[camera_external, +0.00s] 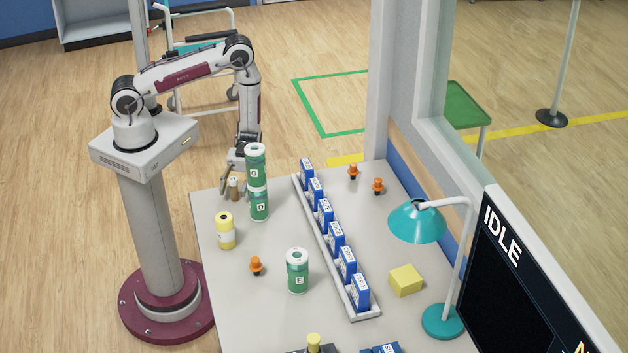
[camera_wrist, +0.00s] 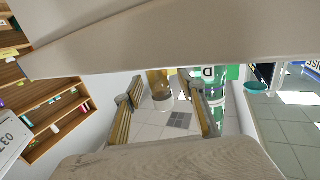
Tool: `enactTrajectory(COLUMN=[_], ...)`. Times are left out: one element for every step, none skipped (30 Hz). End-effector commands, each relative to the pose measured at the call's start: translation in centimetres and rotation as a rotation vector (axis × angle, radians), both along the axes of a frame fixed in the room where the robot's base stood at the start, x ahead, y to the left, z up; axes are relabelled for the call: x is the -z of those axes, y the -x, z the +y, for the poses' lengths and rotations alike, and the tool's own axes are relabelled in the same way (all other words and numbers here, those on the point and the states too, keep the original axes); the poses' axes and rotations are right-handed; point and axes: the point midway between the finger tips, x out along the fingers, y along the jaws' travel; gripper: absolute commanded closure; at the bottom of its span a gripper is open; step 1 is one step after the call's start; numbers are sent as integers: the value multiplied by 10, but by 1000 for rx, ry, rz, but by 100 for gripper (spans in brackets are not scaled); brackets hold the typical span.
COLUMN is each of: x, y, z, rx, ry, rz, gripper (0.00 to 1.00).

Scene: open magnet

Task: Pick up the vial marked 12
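A small brown vial with a white top (camera_external: 234,189) stands upright on the table near its far left corner; the wrist view shows its amber and clear body (camera_wrist: 159,88). No number is readable on it, so I cannot tell whether it is the one marked 12. My gripper (camera_external: 234,186) is low over the table with its fingers on either side of this vial. In the wrist view my fingers (camera_wrist: 160,95) are spread, with gaps between them and the vial.
Green cans G (camera_external: 256,164) and D (camera_external: 259,204) are stacked close to the right of my gripper. A yellow container (camera_external: 225,231) stands in front. Can E (camera_external: 298,271), an orange piece (camera_external: 256,265) and a rack of blue boxes (camera_external: 311,220) are farther off.

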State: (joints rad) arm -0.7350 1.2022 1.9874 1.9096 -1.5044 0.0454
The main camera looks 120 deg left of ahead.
Motion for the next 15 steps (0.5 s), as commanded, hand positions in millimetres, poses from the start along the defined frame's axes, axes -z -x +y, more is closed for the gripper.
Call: enactTrajectory(x=[0,0,0,0,0,0,0,0,0,0,0,0,0,0,0], y=[0,0,0,0,0,0,0,0,0,0,0,0,0,0,0], z=[0,0,0,0,0,0,0,0,0,0,0,0,0,0,0], rx=[0,0,0,0,0,0,0,0,0,0,0,0,0,0,0], ry=[0,0,0,0,0,0,0,0,0,0,0,0,0,0,0], rz=[0,0,0,0,0,0,0,0,0,0,0,0,0,0,0], gripper=[60,60,60,60,60,60,60,63,73,81,89,99,100,100,100])
